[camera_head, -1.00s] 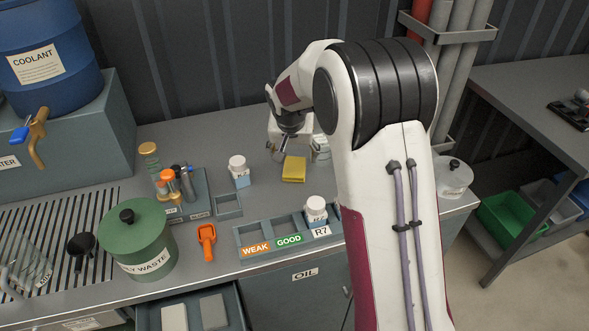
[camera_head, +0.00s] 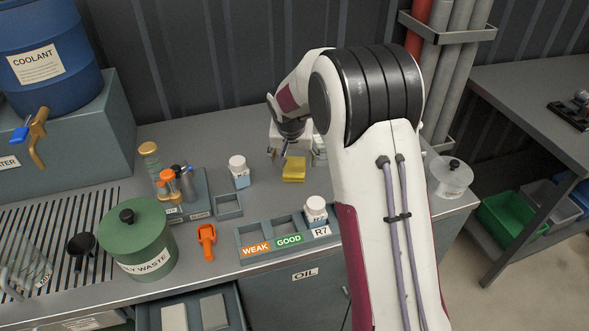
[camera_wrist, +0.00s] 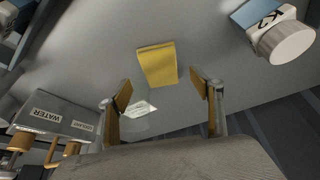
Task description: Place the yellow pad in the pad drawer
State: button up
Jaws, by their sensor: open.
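The yellow pad (camera_head: 294,169) lies on the bench, right of a small white bottle. It also shows in the wrist view (camera_wrist: 157,63), just beyond my fingertips and between their lines. My gripper (camera_wrist: 160,90) is open and empty, with its two fingers apart. In the head view my gripper (camera_head: 287,146) is just behind the pad, partly hidden by my wrist. An open drawer (camera_head: 240,318) under the bench front holds a pale pad (camera_head: 174,318) and a grey pad (camera_head: 213,311). Its lower part is cut off by the picture edge.
A three-slot tray (camera_head: 262,246) with WEAK and GOOD labels holds a bottle (camera_head: 316,208) in its right slot. Bare bench lies between pad and tray.

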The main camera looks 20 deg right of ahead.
aim_at(295, 167)
jog(key=shift+w+x, duration=0.25)
jog(key=shift+x, duration=2.15)
jog(key=shift+w+f, duration=0.1)
jog(key=shift+f, duration=0.1)
jog(key=c, duration=1.1)
notch_tip(295, 167, up, 19)
jog(key=shift+f, duration=0.2)
